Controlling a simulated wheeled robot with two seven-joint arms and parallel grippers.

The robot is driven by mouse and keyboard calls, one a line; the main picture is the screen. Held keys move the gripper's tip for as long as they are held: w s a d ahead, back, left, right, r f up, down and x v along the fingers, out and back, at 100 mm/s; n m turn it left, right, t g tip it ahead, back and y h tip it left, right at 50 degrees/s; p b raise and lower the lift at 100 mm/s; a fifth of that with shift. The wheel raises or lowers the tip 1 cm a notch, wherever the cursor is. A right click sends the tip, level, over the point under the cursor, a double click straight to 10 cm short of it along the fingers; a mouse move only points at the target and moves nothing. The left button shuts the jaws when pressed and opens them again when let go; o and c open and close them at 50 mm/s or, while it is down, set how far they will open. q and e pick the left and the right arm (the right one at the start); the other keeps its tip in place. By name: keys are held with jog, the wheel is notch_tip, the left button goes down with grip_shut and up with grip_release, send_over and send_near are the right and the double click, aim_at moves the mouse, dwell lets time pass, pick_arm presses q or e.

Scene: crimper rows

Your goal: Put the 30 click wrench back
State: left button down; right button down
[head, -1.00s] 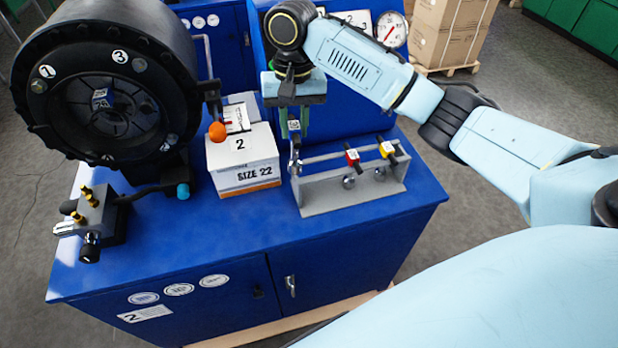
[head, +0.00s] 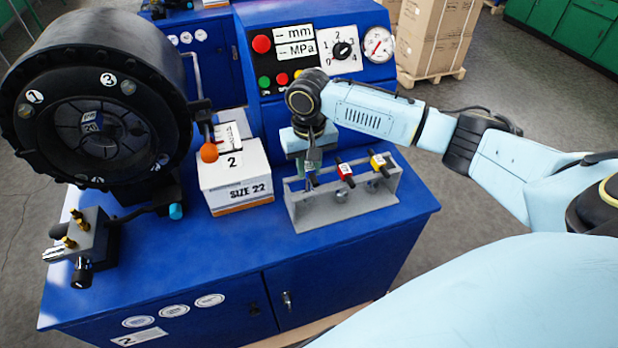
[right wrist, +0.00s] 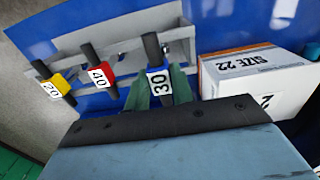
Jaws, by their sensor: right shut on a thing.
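The 30 click wrench, with a blue tag marked 30 (right wrist: 158,83) and a black handle, sits between the green fingers of my right gripper (right wrist: 160,90), which is shut on it. In the head view my right gripper (head: 312,176) is at the left end of the grey rack (head: 345,208), beside the red-tagged wrench. The held wrench's handle overlaps the rack in the right wrist view; whether it rests in its slot I cannot tell. The red 40 wrench (right wrist: 100,76) and yellow 20 wrench (right wrist: 54,87) stand in the rack. My left gripper is out of view.
A white SIZE 22 box (head: 236,181) stands close left of the rack. The large black crimper head (head: 100,105) is further left, with an orange-knobbed lever (head: 208,153). A control panel (head: 320,55) rises behind. The blue bench top (head: 230,240) is clear in front.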

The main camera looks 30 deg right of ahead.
aim_at(309, 179)
jog(key=shift+f, duration=2.25)
jog(key=c, duration=1.2)
grip_release()
jog(key=shift+f, duration=0.1)
notch_tip(309, 179, up, 12)
jog(key=shift+r, duration=0.1)
